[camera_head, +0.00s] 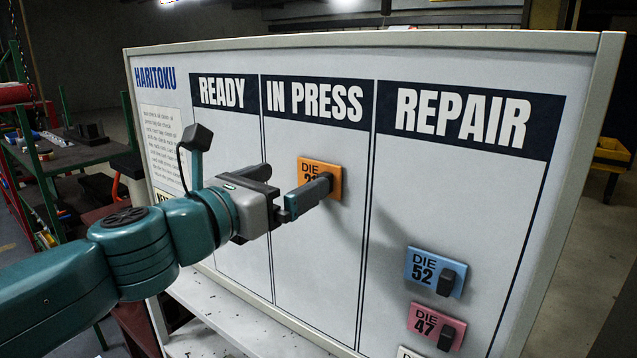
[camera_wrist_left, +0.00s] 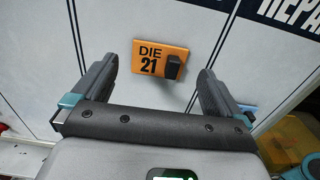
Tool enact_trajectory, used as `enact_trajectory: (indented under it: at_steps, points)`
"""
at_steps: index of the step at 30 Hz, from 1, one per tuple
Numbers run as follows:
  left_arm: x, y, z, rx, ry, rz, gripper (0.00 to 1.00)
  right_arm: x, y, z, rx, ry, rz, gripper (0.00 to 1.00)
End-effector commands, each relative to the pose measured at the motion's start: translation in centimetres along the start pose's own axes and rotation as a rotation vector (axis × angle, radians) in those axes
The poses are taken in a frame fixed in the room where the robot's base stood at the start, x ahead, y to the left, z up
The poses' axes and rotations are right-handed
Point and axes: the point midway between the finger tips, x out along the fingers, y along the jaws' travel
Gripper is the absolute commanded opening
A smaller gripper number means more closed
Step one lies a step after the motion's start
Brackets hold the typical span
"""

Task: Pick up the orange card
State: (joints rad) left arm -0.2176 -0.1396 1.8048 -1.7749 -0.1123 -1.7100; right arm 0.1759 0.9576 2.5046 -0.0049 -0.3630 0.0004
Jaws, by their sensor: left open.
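The orange card (camera_head: 308,166) is on the white board in the IN PRESS column, with its lower part hidden behind a finger of my left gripper (camera_head: 298,180). In the left wrist view the orange card (camera_wrist_left: 141,65) reads DIE 21 and has a black knob (camera_wrist_left: 172,65) on its right side. My left gripper (camera_wrist_left: 156,73) is open in that view. Its two fingers stand to the left and right of the card, with nothing held between them. I cannot tell how far the fingertips are from the board.
In the REPAIR column, a blue card (camera_head: 428,270) reading DIE 52 and a pink card (camera_head: 430,322) reading DIE 47 have black knobs. A white card (camera_head: 408,352) is partly cut off below. The READY column (camera_head: 228,140) shows no card where visible.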

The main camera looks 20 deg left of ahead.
Motion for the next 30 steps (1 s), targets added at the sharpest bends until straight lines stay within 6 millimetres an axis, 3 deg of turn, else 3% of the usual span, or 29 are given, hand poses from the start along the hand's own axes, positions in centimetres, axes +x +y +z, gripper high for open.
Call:
enact_trajectory:
  at_steps: [10, 19, 23, 30]
  points:
    - [5.0, 0.2, -0.5, 0.0, 0.002, -0.002, 1.0, 0.4, 0.1, 0.0, 0.0, 0.0, 0.0, 1.0]
    - [5.6, 0.2, -0.4, -0.001, 0.0, -0.001, 1.0, 0.4, 0.1, 0.0, 0.0, 0.0, 0.0, 1.0]
    - [5.6, 0.2, -0.5, -0.001, 0.001, -0.001, 0.6, 0.4, 0.1, 0.0, 0.0, 0.0, 0.0, 1.0]
    - [5.6, 0.2, -0.5, -0.001, 0.001, 0.0, 0.59, 0.4, 0.1, 0.0, 0.0, 0.0, 0.0, 1.0]
